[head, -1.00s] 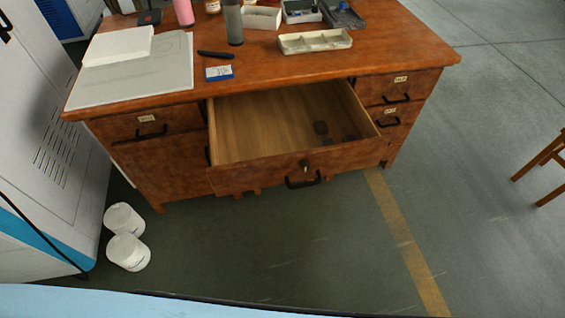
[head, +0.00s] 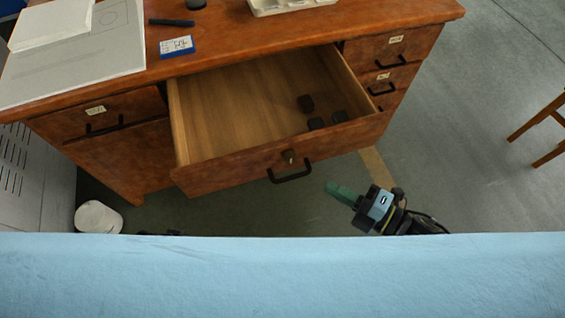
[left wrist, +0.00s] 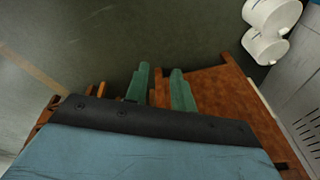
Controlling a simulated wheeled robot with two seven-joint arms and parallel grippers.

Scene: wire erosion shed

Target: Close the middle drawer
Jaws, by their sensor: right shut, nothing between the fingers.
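The middle drawer (head: 232,168) of the wooden desk is pulled well out in the head view, showing its pale inside. Its front has a black bar handle (head: 290,176) and a lock above it. Several small dark blocks lie in the drawer at the right. My right gripper (head: 338,190) has green fingers, shut and empty, just in front of and to the right of the handle, apart from it. My left gripper (left wrist: 160,86) shows only in the left wrist view, its two green fingers apart with nothing held, pointing toward brown wooden parts and the floor.
The desk top (head: 245,50) holds a grey board (head: 70,65), a blue-and-white label block (head: 177,46) and a pale tray (head: 290,4). White buckets (left wrist: 265,45) stand on the floor beside the desk. A wooden stool (head: 540,125) is at the right.

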